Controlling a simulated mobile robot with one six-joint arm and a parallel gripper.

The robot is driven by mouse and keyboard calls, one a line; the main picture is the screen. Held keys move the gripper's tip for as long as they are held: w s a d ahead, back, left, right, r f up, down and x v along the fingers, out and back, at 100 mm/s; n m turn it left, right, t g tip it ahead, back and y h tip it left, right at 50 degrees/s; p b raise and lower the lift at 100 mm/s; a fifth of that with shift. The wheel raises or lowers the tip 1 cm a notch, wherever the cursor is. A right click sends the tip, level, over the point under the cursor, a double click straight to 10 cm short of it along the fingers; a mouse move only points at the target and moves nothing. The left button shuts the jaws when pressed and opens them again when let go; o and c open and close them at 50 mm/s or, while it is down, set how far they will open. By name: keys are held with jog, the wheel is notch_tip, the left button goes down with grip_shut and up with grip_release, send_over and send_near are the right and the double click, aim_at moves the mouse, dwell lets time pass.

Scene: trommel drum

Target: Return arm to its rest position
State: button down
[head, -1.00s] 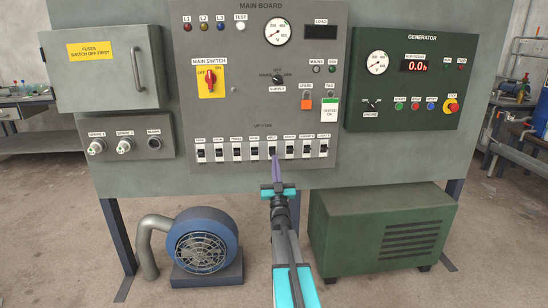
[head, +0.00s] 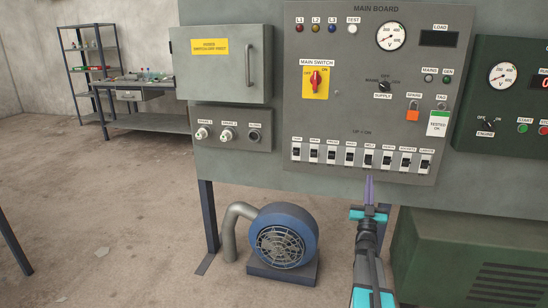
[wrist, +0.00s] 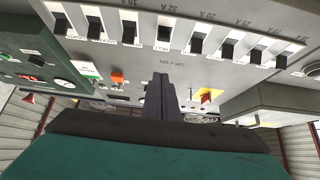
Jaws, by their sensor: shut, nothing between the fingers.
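My gripper (head: 369,183) is shut and empty, with its narrow purple-grey fingers held close together. In the head view it points up at the lower edge of the main board (head: 455,90), just below the row of breaker switches (head: 368,158). In the wrist view the shut fingers (wrist: 160,97) point toward the board, with the breaker row (wrist: 165,33) above them. Whether the fingertips touch the board cannot be told, but a gap shows below the switches. The rest of my arm reaches down out of the head view.
A blue blower (head: 285,238) stands on the floor to the left of my arm. A green cabinet (head: 470,255) stands close on the right. A fuse box (head: 220,72) is on the panel's left. A workbench (head: 150,122) and shelf are far left, with open floor before them.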

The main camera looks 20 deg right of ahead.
jog(key=w+a+f+n+y+p, duration=0.1)
jog(key=w+a+f+y+p, duration=0.15)
jog(key=a, duration=0.45)
jog(key=w+a+f+n+y+p, duration=0.1)
jog(key=w+a+f+y+p, duration=0.15)
jog(key=a, duration=0.55)
jog(key=w+a+f+n+y+p, duration=0.1)
jog(key=w+a+f+y+p, duration=0.2)
jog(key=a, duration=0.4)
jog(key=s+a+f+n+g+y+p, duration=0.1)
jog(key=s+a+f+g+y+p, duration=0.2)
jog(key=a+f, duration=0.65)
jog(key=s+a+f+n+g+y+p, duration=0.1)
jog(key=s+a+f+g+y+p, duration=0.25)
jog(key=a+f, duration=0.6)
jog(key=s+a+f+n+g+p, duration=0.1)
jog(key=s+a+f+g, duration=0.2)
jog(key=s+f, duration=0.25)
jog(key=s+a+f+g+p, duration=0.1)
jog(key=s+a+f+g, duration=0.2)
jog(key=s, duration=0.4)
jog(key=s+a+f+n+g+p, duration=0.1)
jog(key=s+a+f+g+p, duration=0.1)
jog(key=s+f+g, duration=0.3)
jog(key=s+r+g, duration=0.1)
jog(key=s+g, duration=0.8)
jog(key=s, duration=1.7)
jog(key=shift+a, duration=0.45)
